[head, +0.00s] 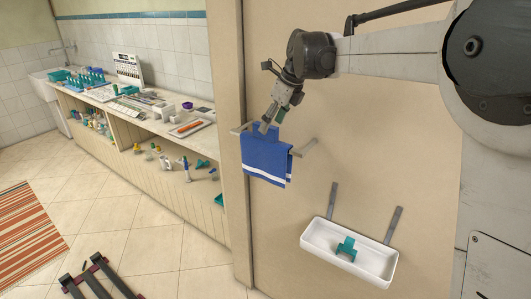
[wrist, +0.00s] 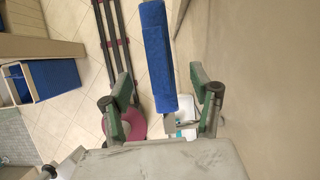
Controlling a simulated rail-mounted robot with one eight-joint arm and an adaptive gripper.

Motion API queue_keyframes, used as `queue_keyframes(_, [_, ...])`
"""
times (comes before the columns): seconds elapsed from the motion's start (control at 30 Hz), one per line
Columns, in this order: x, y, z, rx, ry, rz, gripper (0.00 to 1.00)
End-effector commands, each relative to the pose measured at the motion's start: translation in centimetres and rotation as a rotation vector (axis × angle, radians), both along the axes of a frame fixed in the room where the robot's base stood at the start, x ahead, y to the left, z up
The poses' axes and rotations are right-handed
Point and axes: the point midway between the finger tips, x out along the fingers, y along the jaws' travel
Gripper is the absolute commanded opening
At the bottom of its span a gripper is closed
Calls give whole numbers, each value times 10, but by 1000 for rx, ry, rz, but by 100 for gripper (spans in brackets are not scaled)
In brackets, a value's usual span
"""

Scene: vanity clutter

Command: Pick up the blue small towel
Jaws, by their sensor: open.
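The blue small towel (head: 264,158), with a white stripe near its lower edge, hangs over a rail on the beige wall panel in the head view. In the wrist view the towel (wrist: 157,60) shows as a narrow blue strip. My gripper (head: 270,124) is at the towel's top edge. In the wrist view its two fingers stand apart, one on each side of the towel, and my gripper (wrist: 161,82) is open. I see gaps between the fingers and the cloth, and no grip on it.
The rail's bare end (head: 305,147) sticks out right of the towel. A white wall tray (head: 318,236) holding a teal item hangs below right. A cluttered counter (head: 150,112) runs along the left. A dark frame (head: 100,280) lies on the floor, and a striped rug (head: 28,240) is at left.

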Motion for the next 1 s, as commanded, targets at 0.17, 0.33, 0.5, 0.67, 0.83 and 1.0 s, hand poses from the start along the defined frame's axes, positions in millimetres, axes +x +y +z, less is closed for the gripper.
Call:
queue_keyframes(0.17, [5,8,-21,0,0,1,59])
queue_keyframes(0.33, [6,10,-27,0,0,1,59])
queue_keyframes(0.5, [10,17,-38,-1,-1,3,59])
queue_keyframes(0.67, [17,27,-58,-1,-1,1,59])
queue_keyframes(0.83, [19,31,-71,0,-2,1,59])
queue_keyframes(1.0, [19,31,-71,0,-2,1,59])
